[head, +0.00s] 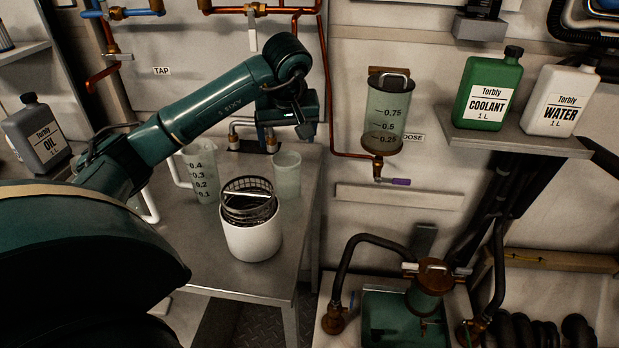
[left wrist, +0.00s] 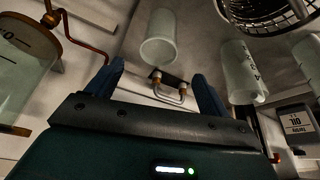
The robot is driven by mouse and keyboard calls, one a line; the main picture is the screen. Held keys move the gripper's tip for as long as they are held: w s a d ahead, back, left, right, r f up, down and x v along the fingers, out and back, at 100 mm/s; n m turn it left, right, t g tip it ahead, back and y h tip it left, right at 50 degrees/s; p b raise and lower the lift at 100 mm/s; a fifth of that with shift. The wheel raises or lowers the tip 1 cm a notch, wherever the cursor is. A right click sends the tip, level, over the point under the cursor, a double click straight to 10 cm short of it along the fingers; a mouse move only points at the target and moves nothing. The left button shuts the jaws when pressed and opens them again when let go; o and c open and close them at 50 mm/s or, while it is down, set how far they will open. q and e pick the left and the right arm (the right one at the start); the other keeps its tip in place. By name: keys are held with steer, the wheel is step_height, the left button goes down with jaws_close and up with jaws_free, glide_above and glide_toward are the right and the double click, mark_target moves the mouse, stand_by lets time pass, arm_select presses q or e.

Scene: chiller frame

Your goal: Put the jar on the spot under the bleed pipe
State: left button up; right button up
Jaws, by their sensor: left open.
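A translucent, handleless cup that looks like the jar (head: 287,175) stands upright at the back right of the grey bench. In the left wrist view the jar (left wrist: 158,38) shows beyond the gap between my fingers, apart from them. My left gripper (head: 305,122) is open and empty, above and behind the jar near the wall. Its two fingers (left wrist: 158,70) are spread in the left wrist view. Short bent pipes with copper fittings (head: 271,140) stick out low on the wall behind the jar. I cannot tell which pipe is the bleed pipe, and no marked spot is clear. My right gripper is not in view.
A white tub (head: 252,240) holding a wire basket (head: 249,203) stands in front of the jar. A measuring jug (head: 202,172) stands left of it. A graduated vessel (head: 385,115) hangs on the wall to the right. The bench's front left (head: 205,265) is bare.

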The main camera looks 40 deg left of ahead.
arm_select(q)
steer(key=s+d+f+n+h, duration=0.1)
steer(key=s+d+f+h, duration=0.2)
steer(key=d, duration=0.5)
steer(key=d+f+n+g+h, duration=0.1)
steer(key=d+f+h, duration=0.3)
steer(key=d, duration=0.4)
steer(key=s+d+f+n+h, duration=0.1)
steer(key=s+d+f+h, duration=0.2)
steer(key=d, duration=0.5)
steer(key=s+d+r+n+t+h, duration=0.1)
steer(key=s+d+r+n+h, duration=0.1)
steer(key=d+n+h, duration=0.4)
steer(key=s+d+r+n+t+h, duration=0.1)
steer(key=s+d+r+n+h, duration=0.1)
steer(key=d+n+h, duration=0.35)
steer(key=a+f+n+t+y, duration=0.3)
steer(key=n+t+y, duration=0.3)
steer(key=n, duration=1)
steer(key=a+f+n+t+y, duration=0.35)
steer(key=n+t, duration=0.35)
steer(key=n, duration=0.9)
steer(key=s+f+n+g+y, duration=0.4)
steer(key=s+f+n, duration=0.4)
steer(key=f+n, duration=0.4)
steer(key=shift+s+a+n+g, duration=0.45)
steer(key=shift+n+g, duration=0.1)
steer(key=shift+g, duration=0.35)
